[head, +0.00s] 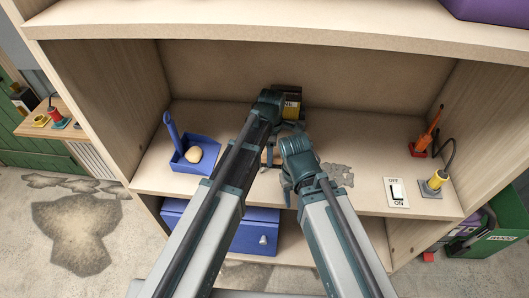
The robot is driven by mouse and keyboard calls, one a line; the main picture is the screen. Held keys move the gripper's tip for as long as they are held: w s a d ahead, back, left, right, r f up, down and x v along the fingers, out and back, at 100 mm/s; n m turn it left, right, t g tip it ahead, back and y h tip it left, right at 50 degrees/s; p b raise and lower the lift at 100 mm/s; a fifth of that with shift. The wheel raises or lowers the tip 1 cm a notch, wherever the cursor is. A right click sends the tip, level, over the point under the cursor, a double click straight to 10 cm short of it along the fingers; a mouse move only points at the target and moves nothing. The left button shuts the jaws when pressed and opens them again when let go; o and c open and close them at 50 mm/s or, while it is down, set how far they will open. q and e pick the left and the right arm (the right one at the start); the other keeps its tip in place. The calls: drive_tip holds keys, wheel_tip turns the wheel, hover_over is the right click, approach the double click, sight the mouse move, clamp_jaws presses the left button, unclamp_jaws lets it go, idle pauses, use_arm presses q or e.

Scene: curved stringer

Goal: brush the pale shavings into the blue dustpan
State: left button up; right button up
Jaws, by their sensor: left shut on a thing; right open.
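The blue dustpan (185,166) lies on the left part of the shelf, its handle (170,126) standing up at the back left. A smooth, pale beige lump (194,155) sits in it; I cannot tell whether it is shavings. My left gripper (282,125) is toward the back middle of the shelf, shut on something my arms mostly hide. A small brown piece (264,157) shows between the arms; I cannot tell if it belongs to a brush. My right gripper (291,145) is open, lower and slightly right. No loose pale shavings are clearly visible on the shelf.
A grey patch (338,175) marks the shelf right of my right gripper. A blue drawer box (256,238) is below.

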use_arm(q)
drive_tip(key=shift+w, duration=0.9)
drive_tip(key=shift+a, duration=3.5)
drive_tip(key=shift+a+f, duration=0.1)
drive_tip(key=shift+a, duration=1.6)
